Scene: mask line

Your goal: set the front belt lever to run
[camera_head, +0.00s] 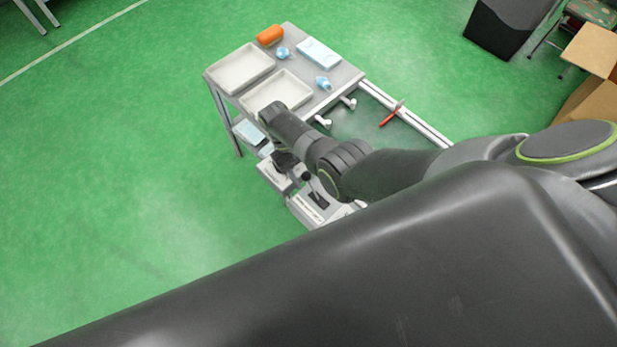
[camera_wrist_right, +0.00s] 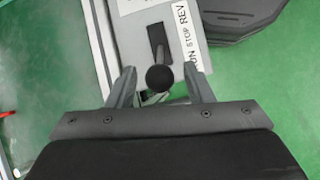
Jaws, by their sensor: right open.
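The lever's black ball knob (camera_wrist_right: 159,78) is in the right wrist view, on a grey control box (camera_wrist_right: 139,28) with a dark slot (camera_wrist_right: 158,42). A white label (camera_wrist_right: 187,40) beside the slot reads RUN, STOP, REV, with RUN nearest my gripper. The knob appears level with the RUN end and hides the slot's near end. My right gripper (camera_wrist_right: 159,70) is open, one finger on each side of the knob, with gaps visible. In the head view, my right gripper (camera_head: 287,161) is small and dark beside the control boxes, partly hidden by my arm. My left gripper is out of view.
Beyond my arm, a grey table (camera_head: 346,77) carries two white trays (camera_head: 242,70), an orange item (camera_head: 270,35) and blue items. A rail frame with a red-handled tool (camera_head: 390,116) lies to its right. Green floor is open at left.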

